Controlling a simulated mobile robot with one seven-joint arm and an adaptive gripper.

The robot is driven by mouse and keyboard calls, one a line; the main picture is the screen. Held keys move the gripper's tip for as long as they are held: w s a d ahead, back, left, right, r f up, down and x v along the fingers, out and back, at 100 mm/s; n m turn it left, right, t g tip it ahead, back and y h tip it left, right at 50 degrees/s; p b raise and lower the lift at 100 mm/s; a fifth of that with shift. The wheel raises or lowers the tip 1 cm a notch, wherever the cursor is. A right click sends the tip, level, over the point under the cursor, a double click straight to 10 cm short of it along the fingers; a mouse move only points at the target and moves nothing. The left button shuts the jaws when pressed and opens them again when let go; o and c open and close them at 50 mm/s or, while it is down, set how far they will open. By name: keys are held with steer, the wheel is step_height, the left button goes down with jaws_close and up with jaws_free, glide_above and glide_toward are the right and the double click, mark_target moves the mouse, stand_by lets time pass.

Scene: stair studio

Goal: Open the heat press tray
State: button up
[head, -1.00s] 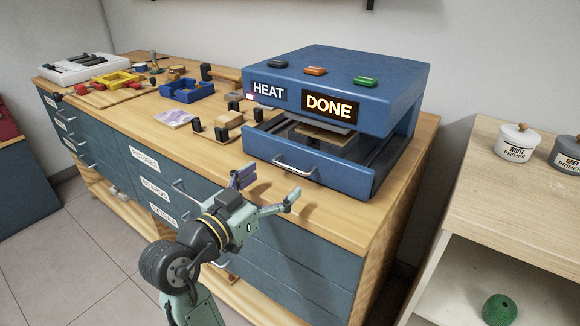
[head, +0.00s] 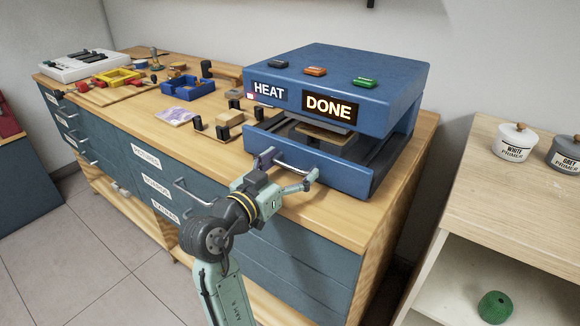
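The blue heat press (head: 345,65) stands on the wooden workbench, with "HEAT" and "DONE" signs on its front. Its blue tray (head: 342,176) is at the lower front, with a silver bar handle (head: 292,162). A brownish block (head: 322,134) shows inside the press, above the tray. My gripper (head: 288,170) is at the handle, its fingers spread apart, one near the handle's left end and one near its right end. Whether the fingers touch the handle, I cannot tell. Nothing is held between them.
Small black and wooden pieces (head: 222,128) and a blue frame (head: 188,87) lie left of the press. The bench drawers (head: 160,190) have protruding handles. Paint pots (head: 514,140) stand on a separate cabinet at right. The floor (head: 70,270) at left is clear.

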steer(key=c, duration=1)
steer(key=shift+f, duration=0.1)
steer(key=shift+c, duration=0.2)
